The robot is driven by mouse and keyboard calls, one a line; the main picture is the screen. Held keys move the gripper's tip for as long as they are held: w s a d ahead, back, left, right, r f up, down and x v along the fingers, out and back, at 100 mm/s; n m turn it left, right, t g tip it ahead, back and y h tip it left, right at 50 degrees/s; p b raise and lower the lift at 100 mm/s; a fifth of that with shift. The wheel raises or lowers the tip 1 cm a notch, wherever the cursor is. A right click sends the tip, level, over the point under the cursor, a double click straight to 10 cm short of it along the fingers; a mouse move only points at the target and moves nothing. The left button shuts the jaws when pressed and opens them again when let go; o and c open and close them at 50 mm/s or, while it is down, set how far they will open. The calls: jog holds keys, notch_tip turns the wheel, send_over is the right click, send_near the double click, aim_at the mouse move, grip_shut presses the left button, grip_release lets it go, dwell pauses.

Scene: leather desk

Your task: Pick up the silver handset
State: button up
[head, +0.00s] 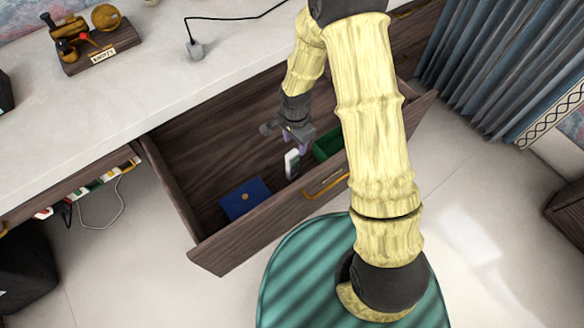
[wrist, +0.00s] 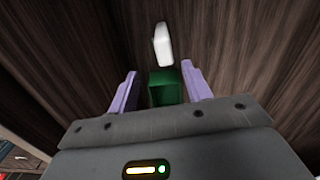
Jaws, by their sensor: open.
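The silver handset (head: 292,164) looks pale grey-white and stands or leans inside the open drawer (head: 188,182), near its front wall. In the wrist view the handset (wrist: 163,44) lies just beyond my fingertips, roughly centred between them. My gripper (head: 300,145) reaches down into the drawer, close above and beside the handset. In the wrist view my gripper (wrist: 158,70) has its two purple fingers spread, with nothing held. I cannot tell how large the gap between the fingers and the handset is.
A green box (head: 330,142) lies in the drawer right of the handset; in the wrist view the green box (wrist: 164,88) shows between the fingers. A blue envelope-like item (head: 245,198) lies left. The drawer's front has a gold handle (head: 327,184). The drawer's left part is bare.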

aim_at(292, 153)
jog(key=shift+f, duration=0.45)
jog(key=f, duration=0.3)
jog(key=f+b, duration=0.1)
jog(key=f, duration=0.1)
jog(key=shift+w+a+f, duration=0.1)
jog(key=shift+w+a, duration=0.1)
jog(key=shift+a, duration=0.2)
grip_shut()
